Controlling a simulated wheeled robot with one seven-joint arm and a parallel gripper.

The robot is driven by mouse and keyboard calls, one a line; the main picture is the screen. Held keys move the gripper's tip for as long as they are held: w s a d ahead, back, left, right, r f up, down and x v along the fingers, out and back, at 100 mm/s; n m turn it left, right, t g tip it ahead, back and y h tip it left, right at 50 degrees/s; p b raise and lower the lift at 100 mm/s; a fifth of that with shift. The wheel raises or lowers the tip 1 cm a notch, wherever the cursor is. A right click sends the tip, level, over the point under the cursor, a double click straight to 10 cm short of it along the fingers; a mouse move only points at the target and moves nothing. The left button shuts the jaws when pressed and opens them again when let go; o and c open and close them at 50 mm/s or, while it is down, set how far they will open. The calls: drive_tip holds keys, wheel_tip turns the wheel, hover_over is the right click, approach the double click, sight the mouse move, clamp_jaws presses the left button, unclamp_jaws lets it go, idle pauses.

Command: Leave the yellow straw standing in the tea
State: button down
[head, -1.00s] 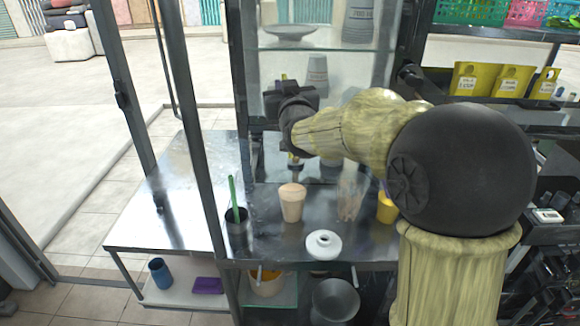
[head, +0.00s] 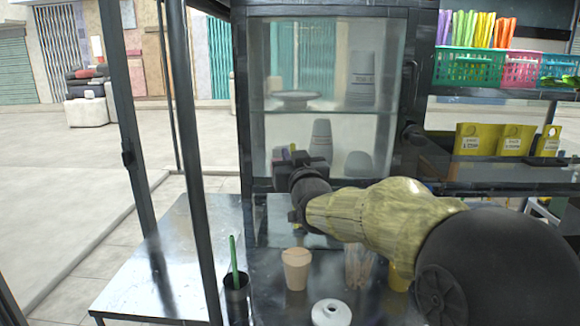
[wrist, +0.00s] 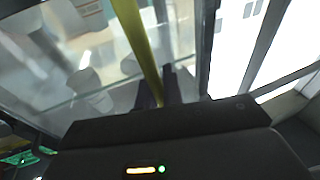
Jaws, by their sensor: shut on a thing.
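My gripper (head: 298,172) is in front of the glass cabinet, above the counter. It is shut on the yellow straw (wrist: 137,38), which runs between its dark fingers (wrist: 160,92) in the wrist view. In the head view only a short yellow bit of the straw (head: 297,227) shows below the gripper; the rest is hidden. A tan cup (head: 296,271) stands upright on the counter below the gripper, with a gap between. It may be the tea; its contents are not clear. The straw is apart from it.
A dark cup (head: 236,296) with a green straw (head: 233,262) stands left of the tan cup. A clear glass with thin sticks (head: 358,266) and a yellow container (head: 400,277) stand right. A white round object (head: 331,313) sits in front. The left table (head: 150,270) is clear.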

drive_tip(key=shift+s+d+f+t+y+b, duration=0.2)
drive_tip(key=shift+s+f+y+b, duration=0.3)
drive_tip(key=shift+b, duration=0.65)
drive_tip(key=shift+s+d+f+t+y+b, duration=0.15)
drive_tip(key=shift+s+f+b, duration=0.1)
drive_tip(key=shift+f+b, duration=0.7)
drive_tip(key=shift+s+d+r+n+b, duration=0.1)
drive_tip(key=shift+s+n+b, duration=0.2)
drive_tip(key=shift+b, duration=0.45)
drive_tip(key=shift+b, duration=0.35)
drive_tip(key=shift+f+b, duration=6.2)
drive_tip(key=shift+f, duration=0.1)
drive_tip(key=c, duration=1.5)
unclamp_jaws()
drive_tip(key=shift+o, duration=0.2)
